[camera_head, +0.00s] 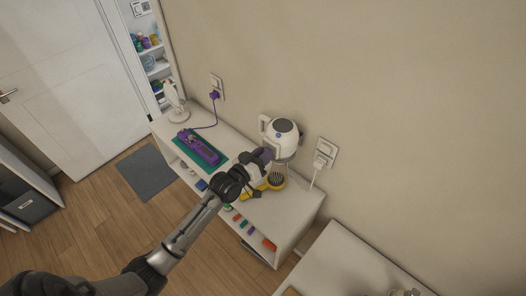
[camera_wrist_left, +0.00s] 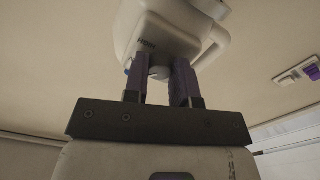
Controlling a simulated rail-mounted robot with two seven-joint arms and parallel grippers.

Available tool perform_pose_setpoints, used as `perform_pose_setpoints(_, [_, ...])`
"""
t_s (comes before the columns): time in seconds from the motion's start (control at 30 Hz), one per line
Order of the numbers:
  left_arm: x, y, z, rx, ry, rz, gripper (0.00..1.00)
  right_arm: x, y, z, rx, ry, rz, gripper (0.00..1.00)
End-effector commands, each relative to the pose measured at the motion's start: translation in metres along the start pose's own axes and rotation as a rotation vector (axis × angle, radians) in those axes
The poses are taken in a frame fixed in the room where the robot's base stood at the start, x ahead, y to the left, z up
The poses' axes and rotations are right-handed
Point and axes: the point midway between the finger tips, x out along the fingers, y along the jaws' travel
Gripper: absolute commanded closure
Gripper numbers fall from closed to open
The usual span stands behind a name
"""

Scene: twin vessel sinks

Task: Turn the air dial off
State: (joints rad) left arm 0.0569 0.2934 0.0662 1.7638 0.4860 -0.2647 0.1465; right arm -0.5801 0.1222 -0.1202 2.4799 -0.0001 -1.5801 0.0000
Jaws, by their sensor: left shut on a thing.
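A rounded white appliance (camera_head: 281,133) with a dark top and a handle stands near the wall on the white cabinet (camera_head: 298,218). My left gripper (camera_head: 266,155) reaches its front, low down. In the left wrist view the appliance (camera_wrist_left: 160,30) fills the top, and the purple fingers of the left gripper (camera_wrist_left: 163,70) come up to its near side. A small pale round part, which looks like the dial (camera_wrist_left: 158,73), shows between the fingertips, and they are shut on it. The fingers hide part of it, and its setting cannot be read. My right gripper is not in view.
Another plugged socket (camera_head: 325,152) is at right.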

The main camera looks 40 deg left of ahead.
Motion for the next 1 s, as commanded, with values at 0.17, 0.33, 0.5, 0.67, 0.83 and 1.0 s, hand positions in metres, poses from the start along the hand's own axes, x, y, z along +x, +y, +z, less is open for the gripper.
perform_pose_setpoints(0.17, [0.000, 0.001, -0.002, -0.171, -0.002, -0.001, 0.99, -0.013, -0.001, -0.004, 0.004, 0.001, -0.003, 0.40])
perform_pose_setpoints(0.33, [0.000, 0.001, -0.002, -0.327, -0.002, 0.000, 0.99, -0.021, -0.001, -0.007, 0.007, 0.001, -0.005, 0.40])
perform_pose_setpoints(0.5, [0.000, 0.001, -0.001, -0.466, -0.001, 0.000, 0.99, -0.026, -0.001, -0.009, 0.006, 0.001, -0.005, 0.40])
perform_pose_setpoints(0.67, [0.000, 0.001, -0.001, -0.574, -0.001, 0.001, 0.99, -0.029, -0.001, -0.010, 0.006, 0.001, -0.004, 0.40])
perform_pose_setpoints(0.83, [0.000, 0.001, 0.000, -0.656, -0.001, 0.001, 0.99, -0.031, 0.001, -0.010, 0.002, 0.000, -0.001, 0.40])
perform_pose_setpoints(1.0, [0.000, 0.000, 0.000, -0.707, -0.001, 0.001, 0.99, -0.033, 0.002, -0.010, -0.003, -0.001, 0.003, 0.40])
